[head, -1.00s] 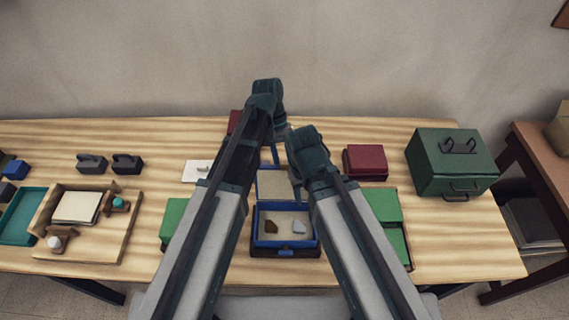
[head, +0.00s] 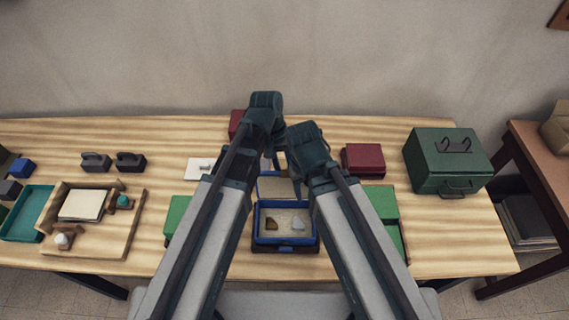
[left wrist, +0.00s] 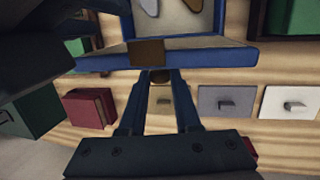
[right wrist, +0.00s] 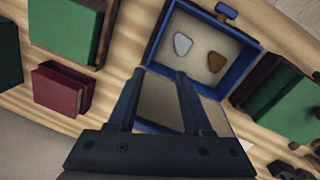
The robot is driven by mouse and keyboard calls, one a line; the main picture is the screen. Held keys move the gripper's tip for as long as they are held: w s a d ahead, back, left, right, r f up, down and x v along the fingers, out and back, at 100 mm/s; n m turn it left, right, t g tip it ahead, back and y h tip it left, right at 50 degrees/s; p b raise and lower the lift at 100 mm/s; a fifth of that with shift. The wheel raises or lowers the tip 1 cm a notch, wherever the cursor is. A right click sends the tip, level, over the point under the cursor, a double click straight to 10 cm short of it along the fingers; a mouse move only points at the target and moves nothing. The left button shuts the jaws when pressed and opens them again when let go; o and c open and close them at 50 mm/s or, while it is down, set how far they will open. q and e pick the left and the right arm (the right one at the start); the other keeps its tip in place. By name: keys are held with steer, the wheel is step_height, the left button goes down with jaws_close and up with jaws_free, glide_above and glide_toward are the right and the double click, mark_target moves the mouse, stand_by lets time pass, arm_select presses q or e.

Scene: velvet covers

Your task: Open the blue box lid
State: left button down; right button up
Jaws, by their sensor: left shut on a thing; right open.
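The blue box (head: 286,241) stands near the table's front edge with a brown and a grey piece inside. Its lid (head: 275,187) is raised and leans back behind it, its pale inner side showing. My left gripper (head: 271,161) reaches over the lid from behind. In the left wrist view its fingers (left wrist: 160,76) are shut on a small brown part at the lid's blue edge (left wrist: 205,57). My right gripper is open; in the right wrist view its fingers (right wrist: 160,76) are beside the lid (right wrist: 213,108), and I cannot tell whether they touch it. The arms partly hide both tips.
Green boxes (head: 381,203) flank the blue box closely. Dark red boxes (head: 363,158) and a white handled piece (head: 199,168) lie behind. A large dark green case (head: 446,165) stands right, a wooden tray (head: 127,236) left.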

arm_select(q)
steer(key=shift+w, duration=0.15)
steer(key=c, duration=0.6)
jaws_free()
steer(key=p+v, duration=1.3)
steer(key=shift+r, duration=0.4)
steer(key=shift+a, duration=0.1)
steer(key=s+a+f+m+y+b, duration=0.1)
steer(key=s+f+b, duration=0.4)
steer(key=f+b, duration=0.1)
steer(key=s+a+f+m+t+y+b, duration=0.1)
steer(key=s+a+f+m+y+b, duration=0.1)
steer(key=s+f+b, duration=0.2)
step_height(320, 180, down, 4)
steer(key=b, duration=0.3)
steer(key=shift+s+m+t+y, duration=0.3)
steer(key=shift+s, duration=0.1)
